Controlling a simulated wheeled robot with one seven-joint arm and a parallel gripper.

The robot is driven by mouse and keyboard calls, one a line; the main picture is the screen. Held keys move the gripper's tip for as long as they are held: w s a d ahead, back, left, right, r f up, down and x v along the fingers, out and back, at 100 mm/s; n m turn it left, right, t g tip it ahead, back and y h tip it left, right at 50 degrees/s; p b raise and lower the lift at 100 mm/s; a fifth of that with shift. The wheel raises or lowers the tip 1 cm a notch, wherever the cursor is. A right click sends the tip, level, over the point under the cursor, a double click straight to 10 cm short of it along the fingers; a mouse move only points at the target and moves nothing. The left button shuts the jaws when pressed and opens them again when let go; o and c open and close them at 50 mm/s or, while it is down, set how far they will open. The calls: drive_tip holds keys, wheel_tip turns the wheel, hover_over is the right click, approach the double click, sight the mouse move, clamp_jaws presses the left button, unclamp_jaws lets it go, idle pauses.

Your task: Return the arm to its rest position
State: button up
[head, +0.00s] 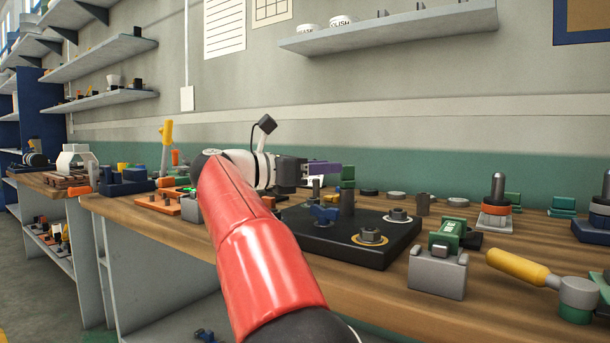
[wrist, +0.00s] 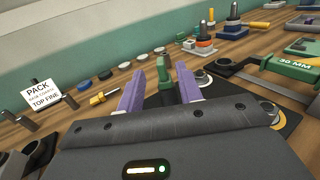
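My red and white arm reaches from the bottom middle of the head view over the workbench (head: 150,215). My gripper (head: 338,168) has purple fingers and sits above the back of a black plate (head: 320,245). In the wrist view the two fingers of my gripper (wrist: 160,72) stand apart. A green upright part (wrist: 163,76) shows between them; I cannot tell its distance, but no finger seems to press on it. The black plate carries a blue knob (head: 325,214), metal posts and ringed fittings. My forearm hides part of the bench.
A green and grey block (head: 440,265) and a yellow-handled tool (head: 520,268) lie right of the plate. Several discs and a sign reading "PACK" (wrist: 41,96) line the back. Orange and blue fixtures stand at left. A wall shelf (head: 400,27) hangs above; the air between is clear.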

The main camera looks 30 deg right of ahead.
drive_tip(key=w+a+r+n+t+y+p, duration=0.15)
drive_tip(key=a+r+n+t, duration=0.25)
drive_tip(key=n+t, duration=0.6)
drive_tip(key=w+a+r+n+t+p, duration=0.1)
drive_tip(key=w+a+r+n+t, duration=0.3)
drive_tip(key=n+t, duration=0.55)
drive_tip(key=s+a+f+n+t+y+p, duration=0.15)
drive_tip(key=a+f+n+y, duration=0.25)
drive_tip(key=a+n+y, duration=0.45)
drive_tip(key=s+a+f+n+t+y+p, duration=0.1)
drive_tip(key=s+a+f+n+y, duration=0.25)
drive_tip(key=n, duration=0.85)
drive_tip(key=s+a+f+n+g+y, duration=0.3)
drive_tip(key=s+f+n, duration=0.15)
drive_tip(key=f, duration=0.35)
drive_tip(key=s+a+f+n+g+y, duration=0.25)
drive_tip(key=f+n+g, duration=0.2)
drive_tip(key=f, duration=0.45)
drive_tip(key=s+d+f+n+g+h+p, duration=0.1)
drive_tip(key=s+f+n+g, duration=0.5)
drive_tip(key=s+f, duration=0.8)
drive_tip(key=shift+s+d+f+n+p, duration=0.15)
drive_tip(key=shift+s+d+n+p, duration=0.15)
drive_tip(key=shift+s+d+p, duration=0.2)
